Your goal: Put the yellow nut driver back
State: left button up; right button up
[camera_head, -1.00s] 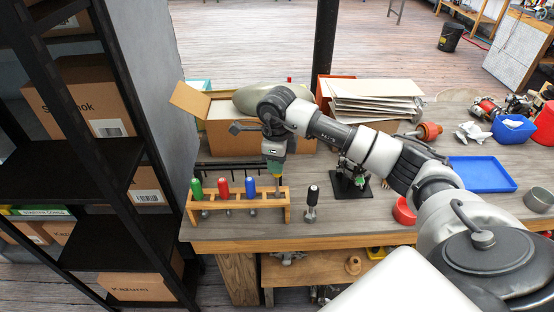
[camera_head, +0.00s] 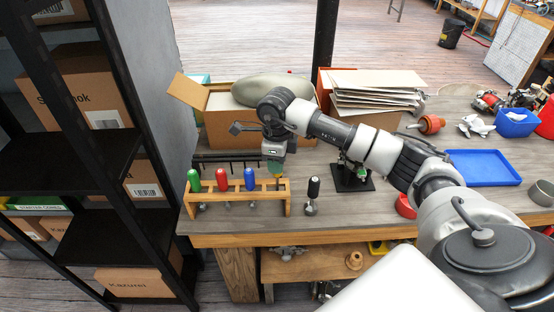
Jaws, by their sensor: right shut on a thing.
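My right gripper (camera_head: 275,157) points down over the right end of the wooden tool rack (camera_head: 287,197). It is shut on the yellow nut driver (camera_head: 275,168), which hangs upright below the jaws. Most of its handle is hidden by the gripper, and its shaft runs down at the rack's right-hand place. I cannot tell how deep the shaft sits in the slot. A green-handled (camera_head: 194,181), a red-handled (camera_head: 221,180) and a blue-handled driver (camera_head: 250,180) stand in the rack to the left. My left gripper is not in view.
A black-handled tool (camera_head: 313,188) stands on the bench just right of the rack. A dark bar rack (camera_head: 230,160) and an open cardboard box (camera_head: 218,125) are behind. A black stand (camera_head: 352,180) and a blue tray (camera_head: 482,167) lie further right.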

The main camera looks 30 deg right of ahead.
aim_at(277, 176)
jog(key=shift+f, duration=0.3)
jog(key=shift+f+b, duration=1.5)
jog(key=shift+f, duration=0.25)
jog(key=shift+f+b, duration=0.5)
jog(key=o, duration=1)
jog(key=shift+c, duration=0.2)
jog(key=shift+r, duration=0.1)
